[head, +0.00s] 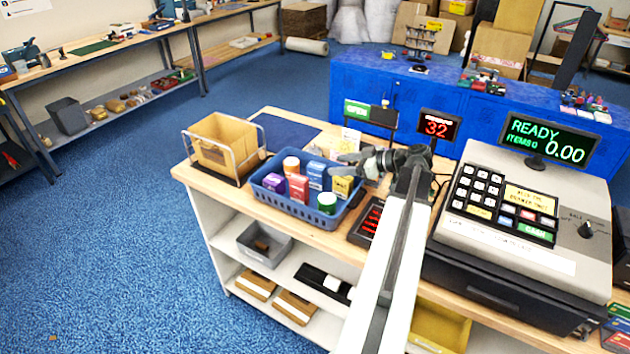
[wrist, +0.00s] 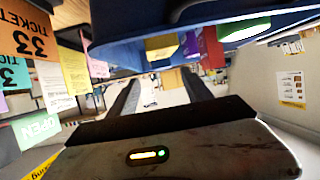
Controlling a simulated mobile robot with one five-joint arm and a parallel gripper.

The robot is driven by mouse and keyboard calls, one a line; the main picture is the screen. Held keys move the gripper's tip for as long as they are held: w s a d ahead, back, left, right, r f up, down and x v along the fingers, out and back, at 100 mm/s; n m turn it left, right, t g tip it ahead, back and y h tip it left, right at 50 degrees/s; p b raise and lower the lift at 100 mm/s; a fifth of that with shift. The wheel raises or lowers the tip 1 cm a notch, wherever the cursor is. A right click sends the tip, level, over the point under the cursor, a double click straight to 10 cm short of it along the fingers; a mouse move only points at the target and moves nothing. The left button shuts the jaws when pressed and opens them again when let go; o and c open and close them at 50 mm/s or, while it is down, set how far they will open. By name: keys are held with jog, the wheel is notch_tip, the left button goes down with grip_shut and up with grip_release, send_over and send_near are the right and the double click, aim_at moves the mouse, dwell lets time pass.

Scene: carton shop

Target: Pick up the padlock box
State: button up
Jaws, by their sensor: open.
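A blue basket (head: 262,190) on the counter holds several small packs. No label is readable, so I cannot tell which is the padlock box. My gripper (head: 345,163) is open above the basket's right back part, near the yellow box. In the wrist view, its fingers (wrist: 160,90) are apart with nothing held; the yellow box (wrist: 161,46) appears above them.
A cash register (head: 530,215) stands right of my arm. A red "32" display (head: 437,126) and a green OPEN sign (head: 357,110) stand behind the basket. A tan bin in a wire frame (head: 222,143) is at left. A dark blue mat (head: 285,131) lies bare behind the basket.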

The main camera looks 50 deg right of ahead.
aim_at(320, 167)
jog(key=b+x, duration=0.2)
jog(key=x, duration=0.4)
jog(key=shift+w+a+f, duration=0.15)
jog(key=shift+w+a, duration=0.1)
jog(key=shift+a, duration=0.05)
grip_shut()
